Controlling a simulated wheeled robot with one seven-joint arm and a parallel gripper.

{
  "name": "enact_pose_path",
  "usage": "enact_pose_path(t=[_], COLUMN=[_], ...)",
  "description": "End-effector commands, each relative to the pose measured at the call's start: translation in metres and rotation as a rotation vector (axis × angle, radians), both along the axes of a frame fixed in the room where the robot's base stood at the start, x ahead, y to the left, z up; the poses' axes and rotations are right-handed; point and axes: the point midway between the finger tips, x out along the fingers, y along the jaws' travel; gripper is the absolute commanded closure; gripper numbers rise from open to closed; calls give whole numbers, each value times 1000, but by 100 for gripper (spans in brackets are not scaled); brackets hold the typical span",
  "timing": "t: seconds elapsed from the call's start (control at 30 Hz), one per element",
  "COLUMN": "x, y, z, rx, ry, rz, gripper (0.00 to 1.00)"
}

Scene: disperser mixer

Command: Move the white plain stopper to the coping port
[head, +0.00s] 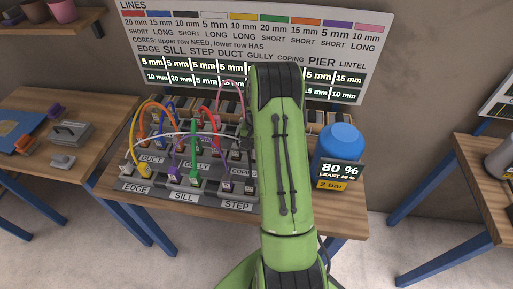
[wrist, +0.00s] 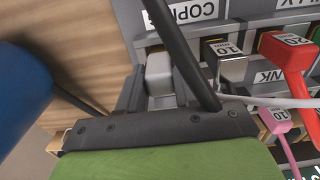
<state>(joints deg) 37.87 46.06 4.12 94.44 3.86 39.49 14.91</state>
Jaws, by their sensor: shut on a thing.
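The white plain stopper (wrist: 158,68) is a small pale block in the wrist view. My gripper (wrist: 157,82) is shut on it, one dark finger on each side. The stopper is right beside the coping label (wrist: 190,12), at the panel's edge; I cannot tell whether it is seated in the port or just above it. In the head view the coping label (head: 243,171) shows at the right of the port panel (head: 216,189), and my green arm hides the gripper and stopper.
A white line (wrist: 272,101) runs close by my gripper. A blue-topped tank (head: 342,143) stands right of my arm.

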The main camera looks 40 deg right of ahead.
Motion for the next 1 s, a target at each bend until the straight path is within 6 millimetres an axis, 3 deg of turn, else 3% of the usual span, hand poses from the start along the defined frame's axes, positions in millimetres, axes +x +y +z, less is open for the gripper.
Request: enact_pose_path(t=[0.27,0.3,0.5,0.8,0.87,1.0], x=[0,0,0,0,1,1], y=[0,0,0,0,0,-1], z=[-8,-8,-7,-2,7,43], rx=[0,0,0,-1,-2,-4], ry=[0,0,0,-1,-3,-6], rz=[0,0,0,0,0,1], gripper=[97,63,36,36,36,36])
